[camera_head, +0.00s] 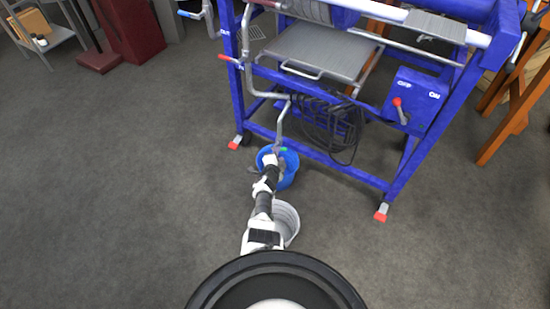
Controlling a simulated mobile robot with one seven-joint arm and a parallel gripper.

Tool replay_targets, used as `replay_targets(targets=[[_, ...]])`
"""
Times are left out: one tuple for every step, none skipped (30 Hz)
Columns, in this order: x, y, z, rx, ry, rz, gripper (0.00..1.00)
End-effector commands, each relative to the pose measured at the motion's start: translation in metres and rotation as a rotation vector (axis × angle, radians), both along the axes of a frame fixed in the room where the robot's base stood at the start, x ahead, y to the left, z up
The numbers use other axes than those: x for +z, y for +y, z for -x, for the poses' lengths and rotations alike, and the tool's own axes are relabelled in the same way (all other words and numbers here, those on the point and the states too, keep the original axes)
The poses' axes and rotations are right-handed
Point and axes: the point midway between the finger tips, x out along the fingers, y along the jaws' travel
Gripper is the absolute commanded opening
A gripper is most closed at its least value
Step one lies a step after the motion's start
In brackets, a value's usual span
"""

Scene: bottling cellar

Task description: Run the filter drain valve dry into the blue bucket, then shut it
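The blue bucket (290,173) stands on the floor at the front left of the blue-framed filter (312,148). A grey drain pipe (281,122) comes down from the filter to just above the bucket. A small green part (284,149) shows at the pipe's lower end; I cannot tell whether it is the drain valve's handle. My gripper (272,158) is at the pipe's lower end, over the bucket's left side. Its fingers are too small and overlapped to tell open from shut. My arm hides part of the bucket, and I cannot see any flow or the liquid level.
A pale grey bucket (288,222) stands on the floor nearer me, partly behind my arm. A coiled black hose (335,128) hangs on the frame. A switch box (418,98) with a red lever is at right. Red-handled valve (229,58) is at left. Open floor lies both sides.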

Motion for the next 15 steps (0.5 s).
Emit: replay_targets(targets=[[0.009, 0.003, 0.008, 0.003, 0.001, 0.002, 0.37], [0.011, 0.004, 0.013, 0.003, 0.001, 0.002, 0.37], [0.013, 0.006, 0.018, 0.004, 0.002, 0.001, 0.37], [0.014, 0.007, 0.022, 0.003, 0.001, 0.002, 0.37], [0.015, 0.007, 0.026, 0.002, 0.001, 0.002, 0.37], [0.017, 0.008, 0.031, 0.002, 0.001, 0.002, 0.37], [0.018, 0.01, 0.034, 0.002, 0.001, 0.003, 0.37], [0.019, 0.011, 0.037, 0.003, 0.0, 0.003, 0.37], [0.019, 0.012, 0.041, 0.003, 0.001, 0.003, 0.37], [0.02, 0.012, 0.043, 0.002, 0.001, 0.002, 0.37], [0.02, 0.013, 0.045, 0.002, 0.001, 0.001, 0.37], [0.021, 0.013, 0.047, 0.002, 0.0, 0.001, 0.37], [0.021, 0.014, 0.049, 0.002, 0.0, 0.001, 0.37], [0.021, 0.014, 0.05, 0.002, 0.0, 0.001, 0.37], [0.021, 0.014, 0.051, 0.002, 0.001, 0.001, 0.37]])
